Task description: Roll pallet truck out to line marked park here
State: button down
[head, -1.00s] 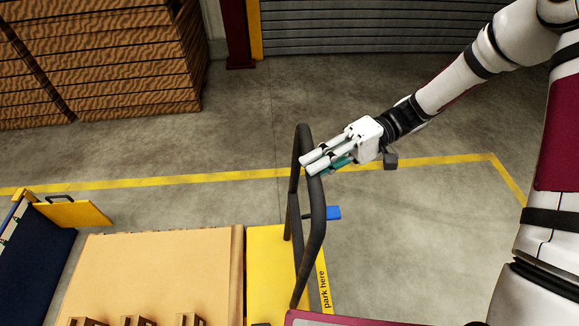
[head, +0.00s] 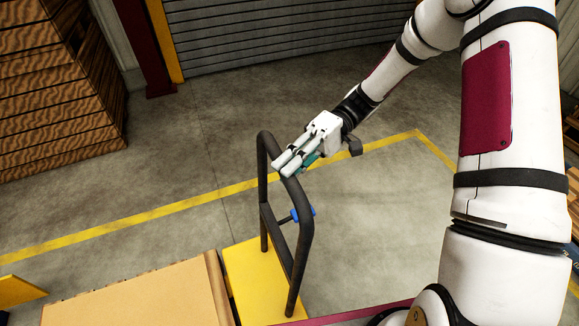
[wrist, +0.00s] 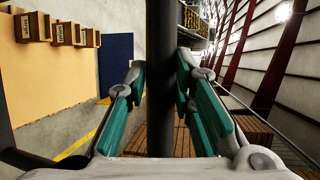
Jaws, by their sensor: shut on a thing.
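The pallet truck has a yellow deck (head: 243,268) and an upright dark hoop handle (head: 302,240). A small blue part (head: 302,215) sits on the handle. My gripper (head: 282,166) is shut on the upper part of the hoop. In the wrist view the dark handle bar (wrist: 160,90) stands between the teal finger pads. A tan load or board (head: 150,300) lies left of the yellow deck. The words "park here" do not show in either view now.
A yellow floor line (head: 130,222) runs behind the handle and turns a corner at the right. Stacked wooden crates (head: 55,95) stand at the upper left, near a grey shutter (head: 270,35) with a maroon post. Bare concrete (head: 365,225) lies right of the handle.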

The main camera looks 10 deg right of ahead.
jog(key=shift+w+d+f, duration=0.1)
jog(key=shift+d+f, duration=0.05)
jog(key=shift+f, duration=0.15)
jog(key=c, duration=1.4)
grip_release()
jog(key=shift+o, duration=0.2)
jog(key=shift+r, duration=0.1)
jog(key=v, duration=1.2)
jog(key=shift+r, duration=0.1)
